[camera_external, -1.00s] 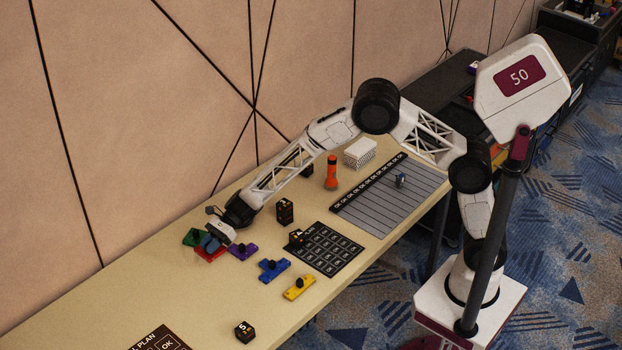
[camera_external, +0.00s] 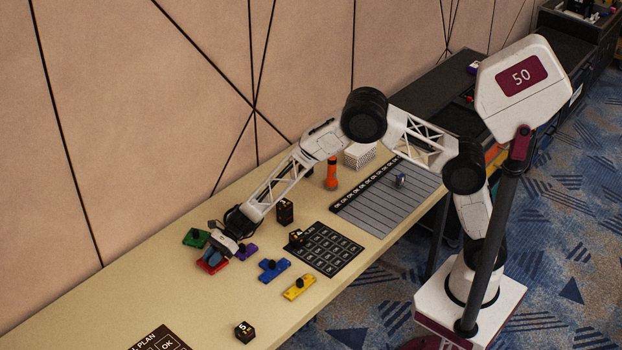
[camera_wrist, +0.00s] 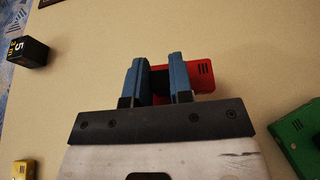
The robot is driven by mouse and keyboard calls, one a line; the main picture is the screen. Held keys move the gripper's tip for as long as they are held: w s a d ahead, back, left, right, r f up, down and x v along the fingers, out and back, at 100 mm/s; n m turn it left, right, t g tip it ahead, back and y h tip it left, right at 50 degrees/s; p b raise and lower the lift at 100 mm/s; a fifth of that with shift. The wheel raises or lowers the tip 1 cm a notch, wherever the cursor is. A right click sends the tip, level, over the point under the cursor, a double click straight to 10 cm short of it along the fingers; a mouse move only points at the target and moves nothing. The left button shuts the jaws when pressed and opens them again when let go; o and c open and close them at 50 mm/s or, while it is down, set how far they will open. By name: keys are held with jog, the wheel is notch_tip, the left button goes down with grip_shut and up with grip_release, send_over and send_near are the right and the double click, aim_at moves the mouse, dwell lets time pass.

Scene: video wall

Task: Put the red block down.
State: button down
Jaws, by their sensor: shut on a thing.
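The red block (camera_external: 213,266) is low over or on the tan table, at the end of my arm. My gripper (camera_external: 210,256) is shut on it. In the wrist view, the two blue fingers of my gripper (camera_wrist: 159,65) sit on either side of a dark knob on the red block (camera_wrist: 204,79). The block's right end sticks out past the right finger. I cannot tell whether its underside touches the table.
A green block (camera_external: 195,238) lies behind, and a purple block (camera_external: 249,251) is close to the right. Blue (camera_external: 273,269) and yellow (camera_external: 299,287) blocks lie further right. A black cube (camera_external: 245,331) stands near the front edge.

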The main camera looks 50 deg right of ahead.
jog(key=shift+f, duration=0.1)
jog(key=shift+f, duration=1.75)
jog(key=shift+f, duration=0.15)
jog(key=c, duration=1)
grip_release()
jog(key=shift+d+r, duration=0.3)
jog(key=shift+d, duration=0.1)
jog(key=v, duration=1.1)
jog(key=shift+d+r, duration=0.1)
